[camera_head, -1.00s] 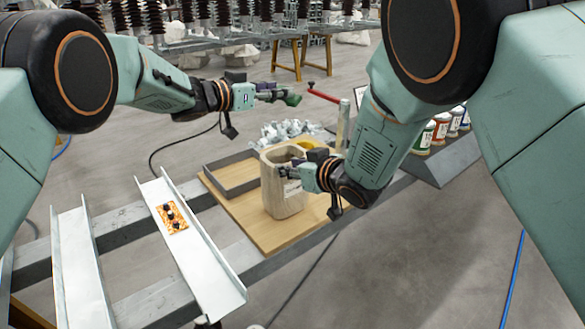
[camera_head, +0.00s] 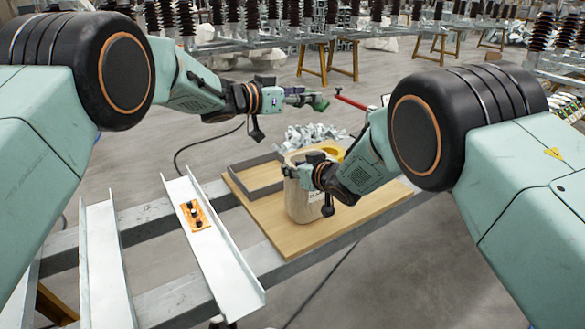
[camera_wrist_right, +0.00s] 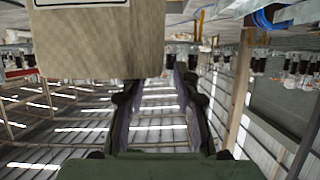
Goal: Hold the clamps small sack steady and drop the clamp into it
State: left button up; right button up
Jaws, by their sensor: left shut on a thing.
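The small sack (camera_head: 301,205) is beige, with a wide open mouth and a label on its side. It stands upright on the wooden board. My right gripper (camera_head: 296,171) is at its rim. In the right wrist view the sack (camera_wrist_right: 95,45) hangs upside down in the picture. There the right gripper's fingers (camera_wrist_right: 155,105) are apart with a gap between them, and the sack hides one fingertip. My left gripper (camera_head: 302,97) is in the air behind and above the sack, shut on a small dark green piece, seemingly the clamp (camera_head: 319,103); its shape is hard to make out.
The wooden board (camera_head: 270,226) lies across grey beams and carries a grey open tray (camera_head: 256,188). A pile of metal parts (camera_head: 308,136) lies behind the sack. A red lever (camera_head: 351,101) stands behind it. A white channel (camera_head: 228,263) lies left of the board.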

jog(key=shift+x, duration=0.8)
jog(key=shift+w, duration=0.1)
jog(key=shift+c, duration=0.4)
grip_shut()
